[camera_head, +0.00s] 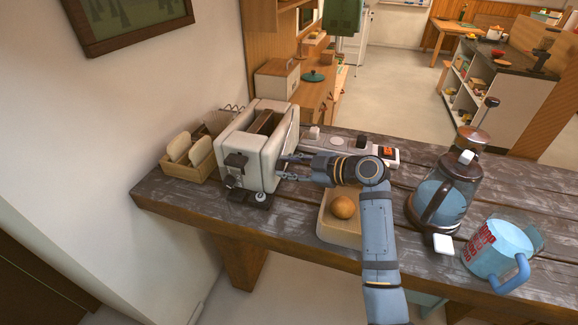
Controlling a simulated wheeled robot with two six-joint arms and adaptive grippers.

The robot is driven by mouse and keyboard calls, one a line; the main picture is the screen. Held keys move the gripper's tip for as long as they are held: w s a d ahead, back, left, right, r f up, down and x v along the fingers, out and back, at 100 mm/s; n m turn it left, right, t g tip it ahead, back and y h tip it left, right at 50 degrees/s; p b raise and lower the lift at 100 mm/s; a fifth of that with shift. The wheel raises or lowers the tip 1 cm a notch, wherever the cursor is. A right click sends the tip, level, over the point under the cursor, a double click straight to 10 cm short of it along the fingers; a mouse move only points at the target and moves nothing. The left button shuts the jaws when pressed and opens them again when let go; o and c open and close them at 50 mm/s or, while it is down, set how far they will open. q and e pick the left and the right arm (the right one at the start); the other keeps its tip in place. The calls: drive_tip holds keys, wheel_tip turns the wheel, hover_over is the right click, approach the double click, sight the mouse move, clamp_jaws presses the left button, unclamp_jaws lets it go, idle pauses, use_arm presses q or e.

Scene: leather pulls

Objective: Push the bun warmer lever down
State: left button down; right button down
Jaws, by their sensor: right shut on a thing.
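The bun warmer (257,148) is a cream, toaster-like box with a dark slot on top, upright at the left end of the dark wooden table. A dark lever-like block (236,160) sticks out from its front face, with a dark base and a small round knob (261,196) below. My right gripper (283,167) is at the right side of the warmer, to the right of the dark block. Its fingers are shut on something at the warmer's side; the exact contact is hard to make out. My left gripper is not in view.
A wooden box with bread slices (190,161) stands left of the warmer. A tray (338,229) with a round bun (343,207) lies below my right arm. A glass press (446,190) and a blue mug (496,253) stand at right. A power strip (348,142) lies behind.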

drive_tip(key=shift+s+r+m+g+p, duration=0.2)
drive_tip(key=shift+r+m+g+p, duration=0.7)
drive_tip(key=shift+r+m+p, duration=0.25)
drive_tip(key=shift+r+m+g+y+p, duration=0.3)
drive_tip(key=shift+r+m+g+p, duration=0.25)
drive_tip(key=shift+m, duration=0.3)
drive_tip(key=c, duration=1)
unclamp_jaws()
drive_tip(key=shift+d, duration=0.1)
drive_tip(key=v, duration=1.1)
drive_tip(key=shift+d+r, duration=0.25)
drive_tip(key=shift+d, duration=0.05)
